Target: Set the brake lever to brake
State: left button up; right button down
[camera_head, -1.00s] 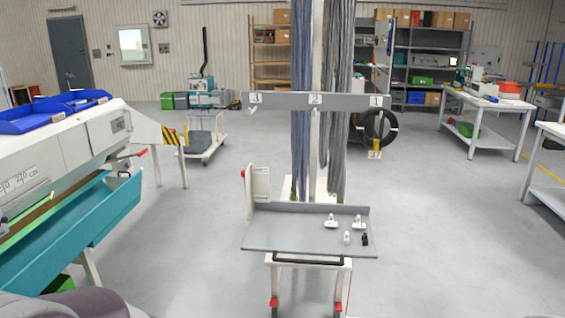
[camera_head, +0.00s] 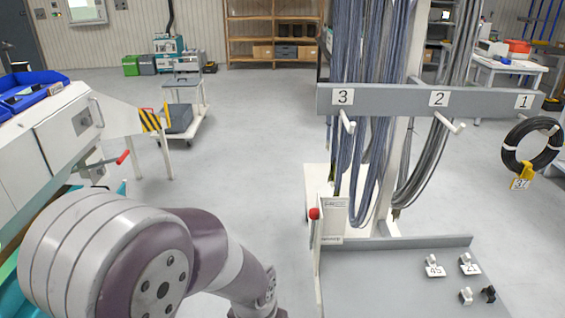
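A red knob (camera_head: 314,213) tops a thin upright lever at the left edge of the grey cart tray. A white plate (camera_head: 332,217) with small labels stands beside it, and the labels are too small to read. Another lever with a red handle (camera_head: 123,157) sticks out from the white machine at the left. I cannot tell from the labels which is the brake lever. My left arm reaches in from the lower left and bends down past the bottom edge, left of the cart. My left gripper is out of view. My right arm and gripper are out of view.
The grey tray (camera_head: 385,285) holds several small white and black pieces. Behind it, a grey bar (camera_head: 390,99) numbered 3, 2, 1 carries hooks, with cables hanging behind it. A black coil (camera_head: 510,160) hangs at the right. Floor (camera_head: 245,150) is clear between machine and cart.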

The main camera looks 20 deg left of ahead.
aim_at(313, 213)
jog(key=i+j, duration=0.15)
jog(key=j, duration=0.2)
jog(key=i+j, duration=0.15)
jog(key=j, duration=0.2)
jog(key=i+j, duration=0.15)
jog(key=j, duration=0.2)
jog(key=i+j, duration=0.15)
jog(key=j, duration=0.15)
jog(key=i+j, duration=0.1)
jog(key=j, duration=0.25)
jog(key=i+j, duration=0.15)
jog(key=j, duration=0.2)
